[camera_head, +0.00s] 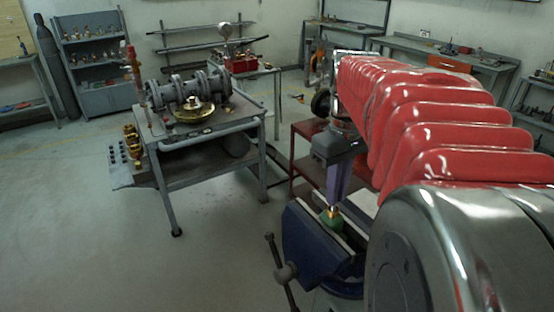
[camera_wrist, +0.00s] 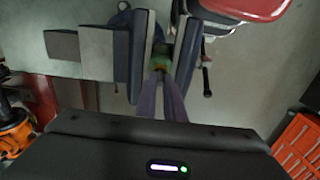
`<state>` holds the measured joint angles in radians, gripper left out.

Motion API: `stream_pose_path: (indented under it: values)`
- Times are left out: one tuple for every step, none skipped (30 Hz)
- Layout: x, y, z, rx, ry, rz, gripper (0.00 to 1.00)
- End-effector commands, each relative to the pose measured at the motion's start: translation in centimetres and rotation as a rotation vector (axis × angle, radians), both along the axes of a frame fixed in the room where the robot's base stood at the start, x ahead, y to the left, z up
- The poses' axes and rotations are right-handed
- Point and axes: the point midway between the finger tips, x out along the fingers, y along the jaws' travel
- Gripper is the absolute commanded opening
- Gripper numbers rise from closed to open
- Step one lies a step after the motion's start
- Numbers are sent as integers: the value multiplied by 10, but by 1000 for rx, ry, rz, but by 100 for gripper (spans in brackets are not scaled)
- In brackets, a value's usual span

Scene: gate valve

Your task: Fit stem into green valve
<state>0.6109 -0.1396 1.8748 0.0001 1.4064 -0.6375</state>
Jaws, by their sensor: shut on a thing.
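The green valve (camera_head: 331,222) is clamped between the jaws of the blue vise (camera_head: 306,240). The brass stem (camera_head: 334,211) shows just above the green valve, at its top. My gripper (camera_head: 335,203) points down over the vise, with its purple fingers shut on the stem. In the wrist view, my gripper (camera_wrist: 161,76) reaches to the green valve (camera_wrist: 162,58) between the vise jaws. The fingers hide most of the stem, and I cannot tell how far it sits in the valve.
The vise handle (camera_head: 279,270) sticks out at the vise's left. A grey work table (camera_head: 205,127) with a large pipe valve (camera_head: 187,88) stands further back left. A red cart (camera_head: 303,160) is behind the vise. The floor at left is clear.

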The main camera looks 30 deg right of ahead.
Motion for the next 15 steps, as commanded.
stream_pose_path:
  values:
    - [0,0,-1,0,0,0,0]
    - [0,0,-1,0,0,0,0]
    - [0,0,-2,0,0,0,0]
    - [0,0,-3,0,0,0,0]
    - [0,0,-3,0,1,0,0]
    - [0,0,-4,0,1,0,0]
    - [0,0,-4,0,1,0,0]
    - [0,0,-5,0,1,0,0]
    - [0,0,-5,0,0,0,0]
    - [0,0,-6,0,0,0,0]
    - [0,0,-6,0,0,0,0]
    - [0,0,-7,0,0,0,0]
    - [0,0,-8,0,0,0,0]
    - [0,0,-8,0,0,0,0]
    - [0,0,-9,0,0,0,0]
